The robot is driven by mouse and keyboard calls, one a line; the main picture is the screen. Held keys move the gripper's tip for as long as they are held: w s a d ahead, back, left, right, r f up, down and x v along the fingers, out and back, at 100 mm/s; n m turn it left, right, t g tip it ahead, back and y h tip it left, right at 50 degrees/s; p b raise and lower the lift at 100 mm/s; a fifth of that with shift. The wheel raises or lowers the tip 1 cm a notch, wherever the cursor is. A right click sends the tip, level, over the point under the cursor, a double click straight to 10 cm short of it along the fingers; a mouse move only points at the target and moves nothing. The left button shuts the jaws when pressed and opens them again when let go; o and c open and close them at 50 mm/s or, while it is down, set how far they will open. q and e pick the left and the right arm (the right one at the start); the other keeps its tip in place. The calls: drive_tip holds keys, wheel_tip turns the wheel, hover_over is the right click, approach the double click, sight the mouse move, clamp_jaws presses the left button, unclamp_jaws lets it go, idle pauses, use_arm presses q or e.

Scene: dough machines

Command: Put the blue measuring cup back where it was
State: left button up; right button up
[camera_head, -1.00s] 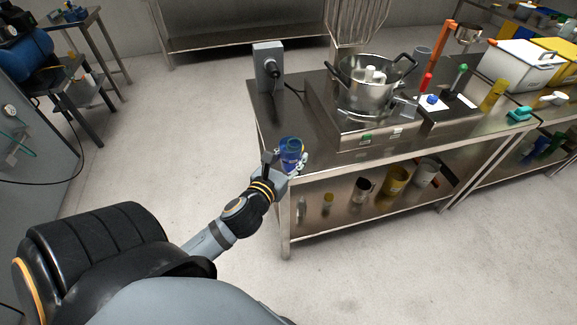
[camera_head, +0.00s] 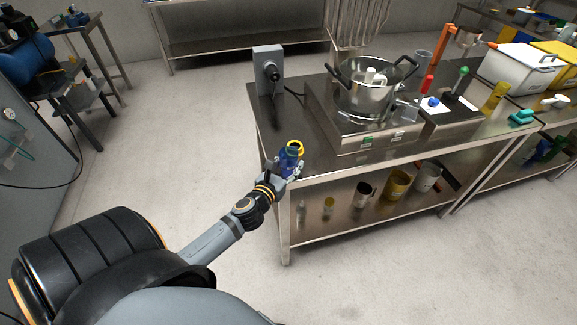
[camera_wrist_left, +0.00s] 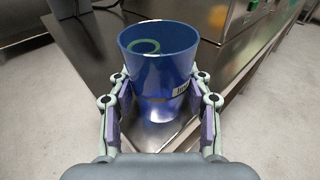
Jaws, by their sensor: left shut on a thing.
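The blue measuring cup (camera_head: 288,163) is upright at the near left corner of the steel table (camera_head: 318,160). My left gripper (camera_head: 284,170) is shut on it from the near side. In the left wrist view the cup (camera_wrist_left: 158,62) stands between the two fingers (camera_wrist_left: 160,105), its open rim towards the camera. My right gripper is not in view.
A yellow ring (camera_head: 299,147) shows just behind the cup. A grey box device (camera_head: 268,72) stands at the table's back left. A steel pot (camera_head: 364,97) sits on a cooker (camera_head: 350,140) to the right. Mugs (camera_head: 398,184) stand on the lower shelf. Bare tabletop lies behind the cup.

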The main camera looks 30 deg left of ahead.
sight(284, 170)
use_arm(q)
drive_tip(key=o, duration=1.3)
drive_tip(key=shift+r, duration=0.15)
drive_tip(key=v, duration=0.1)
drive_tip(key=b+v, duration=0.1)
drive_tip(key=v, duration=0.3)
drive_tip(key=shift+f, duration=0.4)
drive_tip(key=v, duration=0.7)
drive_tip(key=shift+s+r, duration=0.1)
drive_tip(key=shift+r, duration=0.1)
